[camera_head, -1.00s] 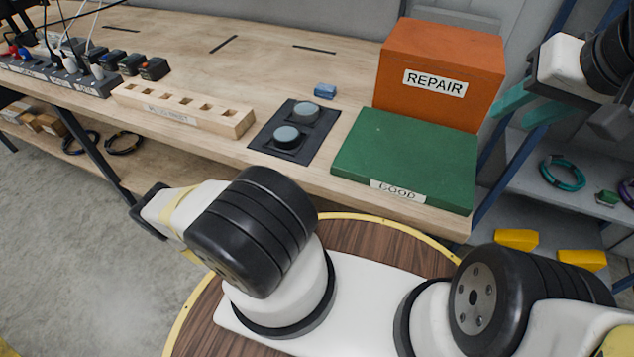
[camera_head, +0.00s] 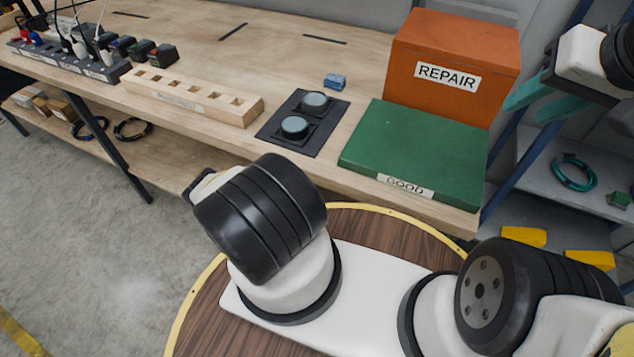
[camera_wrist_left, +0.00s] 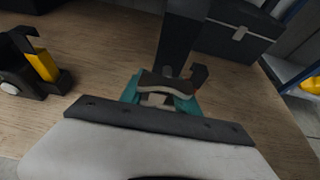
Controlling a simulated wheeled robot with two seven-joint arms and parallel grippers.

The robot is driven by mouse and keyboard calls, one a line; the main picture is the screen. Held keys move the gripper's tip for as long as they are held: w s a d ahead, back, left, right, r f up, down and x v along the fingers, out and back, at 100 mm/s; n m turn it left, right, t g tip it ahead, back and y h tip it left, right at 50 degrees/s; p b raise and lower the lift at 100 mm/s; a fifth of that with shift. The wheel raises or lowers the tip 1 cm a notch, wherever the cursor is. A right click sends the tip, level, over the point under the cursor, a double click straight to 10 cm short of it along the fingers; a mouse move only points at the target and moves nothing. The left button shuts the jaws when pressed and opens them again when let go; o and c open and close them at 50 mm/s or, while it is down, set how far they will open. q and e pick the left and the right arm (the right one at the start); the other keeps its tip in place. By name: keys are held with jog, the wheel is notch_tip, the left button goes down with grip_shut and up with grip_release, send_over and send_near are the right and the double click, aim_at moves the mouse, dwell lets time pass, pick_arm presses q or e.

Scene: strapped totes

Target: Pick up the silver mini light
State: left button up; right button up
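I cannot make out a silver mini light for sure in either view. In the left wrist view, the teal fingers of my left gripper (camera_wrist_left: 158,98) are apart. A brown-grey piece with a pale edge (camera_wrist_left: 168,86) lies between and across them. I cannot tell what it is or whether it is gripped. My left gripper is outside the head view. My right gripper (camera_head: 545,98) is at the upper right of the head view, with its teal fingers apart and nothing visible between them.
The wooden bench (camera_head: 330,36) holds an orange REPAIR box (camera_head: 455,45), a green GOOD box (camera_head: 420,150), a black two-button panel (camera_head: 318,128), a small blue block (camera_head: 335,81), a slotted wooden block (camera_head: 190,95) and a power strip (camera_head: 65,58). A black case (camera_wrist_left: 237,30) shows in the wrist view.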

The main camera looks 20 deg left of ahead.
pick_arm(q)
jog(key=shift+w, duration=0.1)
jog(key=shift+c, duration=0.2)
grip_shut()
dwell(1.2)
